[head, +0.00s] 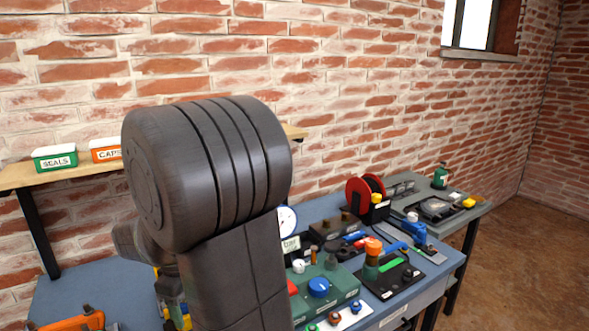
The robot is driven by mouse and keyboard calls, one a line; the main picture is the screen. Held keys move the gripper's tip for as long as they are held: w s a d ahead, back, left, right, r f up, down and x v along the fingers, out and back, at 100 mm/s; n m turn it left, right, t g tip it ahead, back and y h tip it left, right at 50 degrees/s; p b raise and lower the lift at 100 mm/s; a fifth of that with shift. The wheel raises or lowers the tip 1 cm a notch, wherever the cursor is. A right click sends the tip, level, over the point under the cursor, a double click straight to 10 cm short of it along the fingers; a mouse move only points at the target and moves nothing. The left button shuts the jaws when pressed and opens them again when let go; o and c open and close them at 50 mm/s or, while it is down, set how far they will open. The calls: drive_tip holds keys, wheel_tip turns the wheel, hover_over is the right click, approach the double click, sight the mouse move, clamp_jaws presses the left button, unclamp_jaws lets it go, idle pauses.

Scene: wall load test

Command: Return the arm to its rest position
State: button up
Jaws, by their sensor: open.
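My arm fills the middle of the head view, with a thick dark grey joint and link close to the camera. My gripper does not show; the arm's far end is hidden behind this joint or out of frame. The arm blocks the view of the middle of the bench and part of the shelf.
A blue-grey bench (425,287) carries a green box with a blue knob (319,287), a gauge (287,220), a red reel (357,190) and tools. A wooden shelf (75,175) holds a SEALS bin (55,158) and a CAPS bin (104,150). Open floor (530,260) lies right.

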wheel_tip(320, 180, up, 6)
wheel_tip(320, 180, down, 14)
drive_tip(key=shift+s+f, duration=0.1)
drive_tip(key=shift+f, duration=0.2)
drive_tip(key=m, duration=0.5)
drive_tip(key=m+p, duration=0.1)
drive_tip(key=m, duration=0.3)
drive_tip(key=m+p, duration=0.1)
drive_tip(key=m, duration=0.3)
drive_tip(key=shift+m, duration=0.4)
drive_tip(key=shift+m+p, duration=0.45)
drive_tip(key=shift+m, duration=1.55)
